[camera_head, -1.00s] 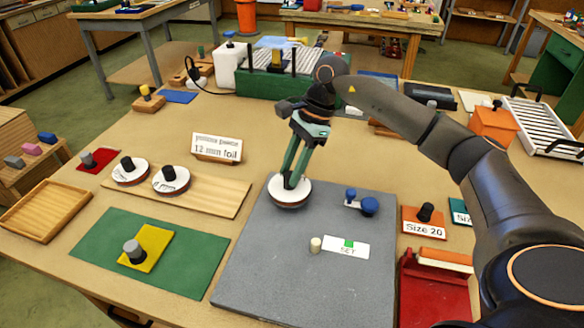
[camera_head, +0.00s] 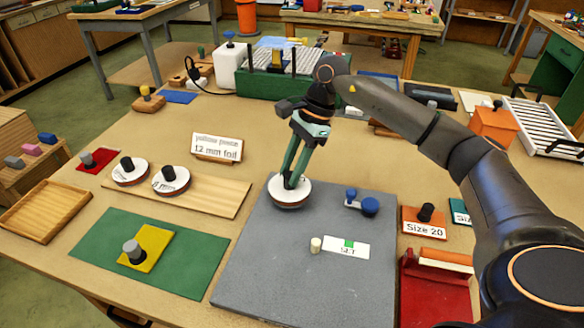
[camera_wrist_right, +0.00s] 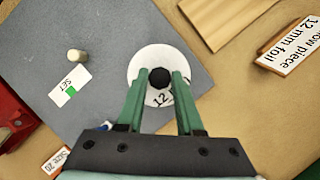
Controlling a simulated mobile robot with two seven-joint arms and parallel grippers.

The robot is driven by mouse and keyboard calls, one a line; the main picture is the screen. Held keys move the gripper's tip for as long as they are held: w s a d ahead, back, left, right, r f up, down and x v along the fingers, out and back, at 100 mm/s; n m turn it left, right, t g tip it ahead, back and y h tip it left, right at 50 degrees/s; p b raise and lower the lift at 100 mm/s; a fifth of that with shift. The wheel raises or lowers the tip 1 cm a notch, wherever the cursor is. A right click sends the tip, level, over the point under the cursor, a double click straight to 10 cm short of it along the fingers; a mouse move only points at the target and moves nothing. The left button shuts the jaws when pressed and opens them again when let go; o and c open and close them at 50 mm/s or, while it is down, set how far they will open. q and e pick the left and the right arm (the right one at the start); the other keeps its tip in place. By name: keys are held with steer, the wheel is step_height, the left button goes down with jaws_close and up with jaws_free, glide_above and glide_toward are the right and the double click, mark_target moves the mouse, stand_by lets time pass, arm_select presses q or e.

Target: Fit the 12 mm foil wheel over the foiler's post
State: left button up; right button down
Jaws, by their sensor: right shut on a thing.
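My right gripper (camera_head: 291,182) is shut on the black knob of a white, coppery-edged foil wheel (camera_head: 289,195). In the right wrist view a "12" shows on this wheel (camera_wrist_right: 140,68), and the knob (camera_wrist_right: 160,78) sits between the green fingers. The wheel is over the back left part of the grey board (camera_head: 270,275); I cannot tell whether it touches it. The short cream post (camera_head: 316,244) stands upright and bare on that board, in front and to the right of the wheel. It also shows in the right wrist view (camera_wrist_right: 76,56). My left gripper is out of view.
A white SET card (camera_head: 346,247) with a green patch lies beside the post. A blue knobbed part (camera_head: 368,206) is on the board's right. Two more wheels (camera_head: 130,173) lie on a wooden plank (camera_head: 220,198) at left, near a "12 mm foil" sign (camera_head: 217,147). A red tray (camera_head: 432,295) borders the board.

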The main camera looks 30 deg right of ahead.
steer(key=shift+f+b, duration=1.05)
steer(key=shift+f, duration=0.3)
steer(key=shift+c, duration=2.3)
jaws_free()
steer(key=v, duration=1.2)
steer(key=shift+r, duration=0.3)
